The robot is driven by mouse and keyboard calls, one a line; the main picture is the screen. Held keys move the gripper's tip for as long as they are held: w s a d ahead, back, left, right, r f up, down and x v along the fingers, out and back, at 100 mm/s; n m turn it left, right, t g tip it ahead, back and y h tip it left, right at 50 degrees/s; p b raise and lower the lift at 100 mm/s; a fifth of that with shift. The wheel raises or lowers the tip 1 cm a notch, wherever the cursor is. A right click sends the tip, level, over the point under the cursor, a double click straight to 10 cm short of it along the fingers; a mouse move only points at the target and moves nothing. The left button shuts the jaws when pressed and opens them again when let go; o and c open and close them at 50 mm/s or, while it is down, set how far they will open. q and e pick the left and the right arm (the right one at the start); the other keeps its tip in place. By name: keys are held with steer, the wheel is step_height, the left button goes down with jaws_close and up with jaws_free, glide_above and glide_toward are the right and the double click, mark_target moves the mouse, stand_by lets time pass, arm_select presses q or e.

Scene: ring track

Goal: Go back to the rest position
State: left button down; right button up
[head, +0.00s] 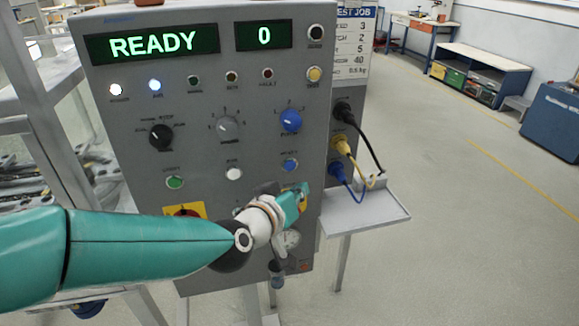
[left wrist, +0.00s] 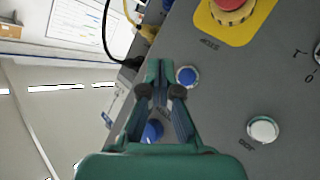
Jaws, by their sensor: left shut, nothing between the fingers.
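My left gripper (head: 303,190) is in front of the lower right part of the grey control panel (head: 200,80), below the blue button (head: 290,166). In the left wrist view its fingers (left wrist: 160,66) are shut with nothing between them. There the tips appear just left of a blue button (left wrist: 187,76); I cannot tell the gap to the panel face. Another blue round part (left wrist: 152,131) shows between the finger links. My left arm hides part of the yellow plate (head: 199,209) on the panel. My right gripper is not in view.
The panel display (head: 152,43) reads READY and 0. Black, yellow and blue cables plug into its right side above a small grey shelf (head: 365,211). A red button (left wrist: 235,3) and a white button (left wrist: 263,130) show in the wrist view. Floor right of the shelf is clear.

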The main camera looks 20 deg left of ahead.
arm_select(q)
steer(key=shift+f, duration=0.15)
steer(key=s+d+f+m+g, duration=0.1)
steer(key=s+f+g, duration=0.2)
steer(key=f, duration=1)
steer(key=s+f+g, duration=0.2)
steer(key=f+g, duration=0.1)
steer(key=f, duration=0.9)
steer(key=s+d+f+g+h, duration=0.1)
steer(key=s+f+g, duration=0.6)
steer(key=s+f, duration=1.1)
steer(key=shift+s+d+f+m+g+h, duration=0.3)
steer(key=shift+s+d+h, duration=0.1)
steer(key=shift+s+d, duration=0.25)
